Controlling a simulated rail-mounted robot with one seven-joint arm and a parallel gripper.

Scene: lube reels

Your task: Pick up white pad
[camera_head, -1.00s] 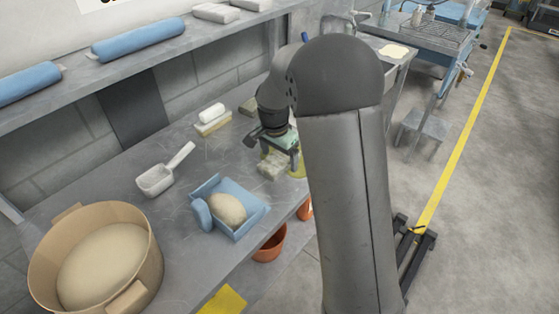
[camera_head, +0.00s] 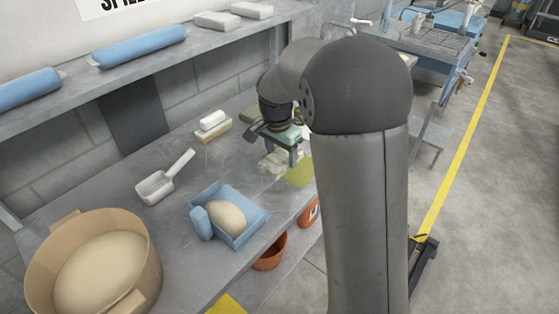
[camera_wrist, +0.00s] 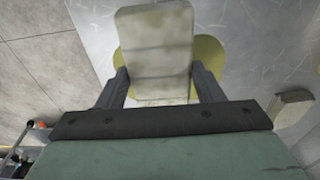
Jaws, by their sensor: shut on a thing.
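My gripper (camera_wrist: 157,88) is shut on the white pad (camera_wrist: 155,40), which sits between its two fingers in the wrist view. The pad is off-white with grey smudges and points away from the palm. In the head view the white pad (camera_head: 273,161) shows under my gripper (camera_head: 284,157) at the right part of the grey bench. A yellow pad or sheet (camera_head: 301,173) lies beside it near the front edge. I cannot tell whether the held pad is clear of the bench. My arm hides the area to its right.
A white piece on a yellowish block (camera_head: 213,130), a scoop (camera_head: 157,187), a blue tray (camera_head: 252,219) with a tan lump and a big tan tub (camera_head: 155,262) stand left on the bench (camera_head: 130,170). A shelf (camera_head: 100,85) with blue rolls runs above. Orange buckets (camera_head: 270,255) are below.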

